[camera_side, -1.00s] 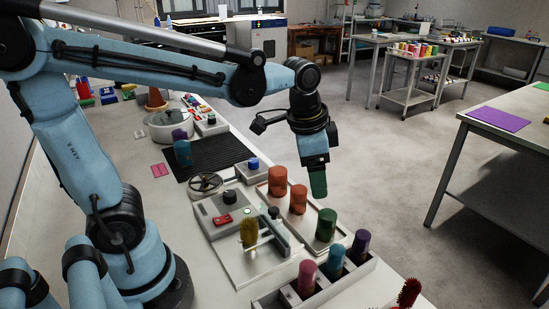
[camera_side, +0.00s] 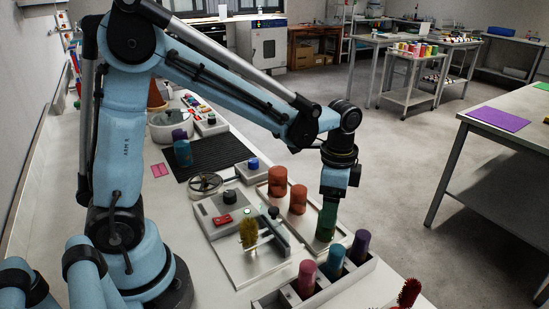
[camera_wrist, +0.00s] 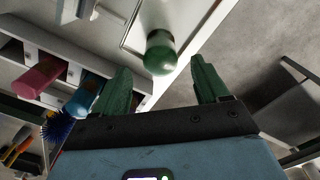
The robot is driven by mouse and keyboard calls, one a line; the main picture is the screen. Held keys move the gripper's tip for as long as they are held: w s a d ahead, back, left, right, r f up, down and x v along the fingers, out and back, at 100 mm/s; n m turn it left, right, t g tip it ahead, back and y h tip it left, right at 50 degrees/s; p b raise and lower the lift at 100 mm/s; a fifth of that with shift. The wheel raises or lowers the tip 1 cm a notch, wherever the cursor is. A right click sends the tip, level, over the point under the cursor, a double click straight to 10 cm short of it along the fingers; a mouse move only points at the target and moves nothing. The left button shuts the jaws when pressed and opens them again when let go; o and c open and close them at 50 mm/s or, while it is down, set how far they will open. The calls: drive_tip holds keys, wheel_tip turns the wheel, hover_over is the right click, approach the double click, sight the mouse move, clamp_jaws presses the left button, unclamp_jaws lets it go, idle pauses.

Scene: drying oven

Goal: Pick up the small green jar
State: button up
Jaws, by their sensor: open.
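The small green jar (camera_side: 323,236) stands on the right end of a pale tray, partly hidden by my gripper in the side view. In the wrist view the green jar (camera_wrist: 159,52) lies ahead of the gap between my fingertips, roughly central. My gripper (camera_side: 328,213) points down over the jar; its green fingers overlap the jar in the side view. In the wrist view the two green fingers of my gripper (camera_wrist: 162,78) are spread apart with nothing held between them.
Two orange jars (camera_side: 277,181) stand farther back on the same tray (camera_side: 262,190). A rack (camera_side: 270,300) with pink (camera_side: 307,279), blue (camera_side: 334,262) and purple (camera_side: 360,246) jars stands in front. A yellow brush (camera_side: 249,233) is to the left.

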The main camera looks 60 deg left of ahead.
drive_tip(key=shift+a+f, duration=0.15)
drive_tip(key=shift+f, duration=2.7)
drive_tip(key=shift+c, duration=0.3)
drive_tip(key=c, duration=1)
